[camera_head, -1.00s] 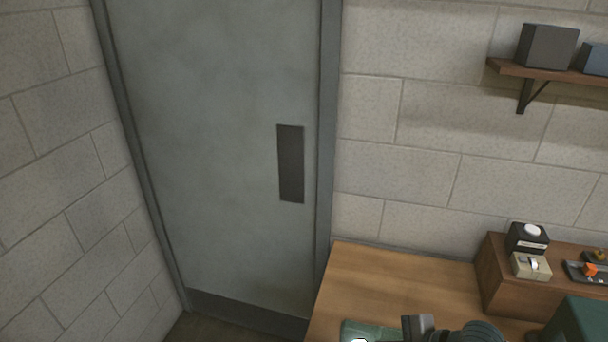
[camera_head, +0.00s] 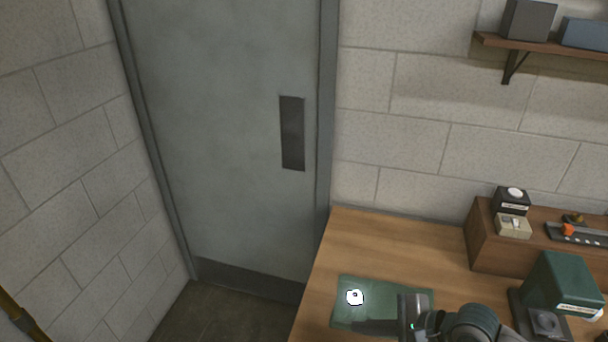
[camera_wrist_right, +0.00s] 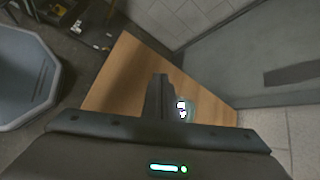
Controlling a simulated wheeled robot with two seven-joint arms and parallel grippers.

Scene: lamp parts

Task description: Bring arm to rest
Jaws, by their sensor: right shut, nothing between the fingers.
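My right gripper (camera_head: 362,327) reaches in from the lower right of the head view, its dark fingers pointing left over the green mat (camera_head: 342,318). In the right wrist view its fingers (camera_wrist_right: 158,92) are together with nothing between them. A small white, bright piece (camera_head: 354,297) lies on the mat, just beyond the fingers in the head view; it also shows right of the fingers in the wrist view (camera_wrist_right: 181,106). I cannot tell the gripper's exact height above the mat. My left gripper is not in view.
The wooden bench (camera_head: 375,243) is clear behind the mat. A wooden riser (camera_head: 484,245) at right carries small boxes and switches; a dark green box (camera_head: 562,285) stands before it. A grey door (camera_head: 230,130) is behind left. A grey octagonal thing (camera_wrist_right: 25,75) shows in the wrist view.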

